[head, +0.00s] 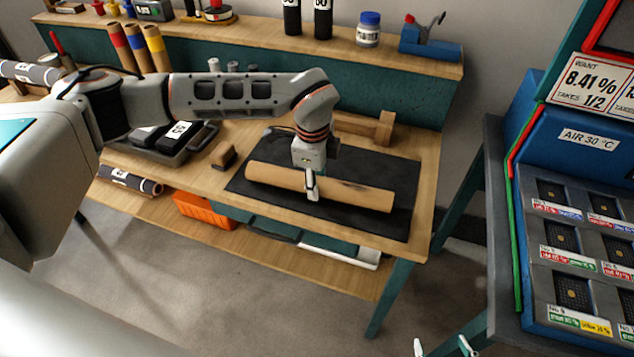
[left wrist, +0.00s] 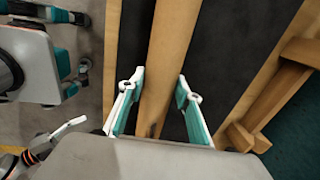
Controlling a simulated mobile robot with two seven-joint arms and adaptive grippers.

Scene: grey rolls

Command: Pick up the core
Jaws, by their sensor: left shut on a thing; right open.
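The core, a light brown roll (head: 355,194) with a dark streak, lies across the black mat (head: 265,201) on the workbench. It also shows in the left wrist view (left wrist: 172,45), running between the fingers. My left gripper (head: 312,188) points down over the middle of the core and is shut on it, one finger on each side; it also shows in the left wrist view (left wrist: 160,78). The core looks level and close to the mat; I cannot tell whether it touches. My right gripper (head: 442,346) is open and empty at the bottom edge, its fingertips apart.
A wooden stand (head: 360,127) is behind the mat. An orange bin (head: 203,212) sits on the lower shelf. A blue panel with compartments (head: 575,235) stands at the right.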

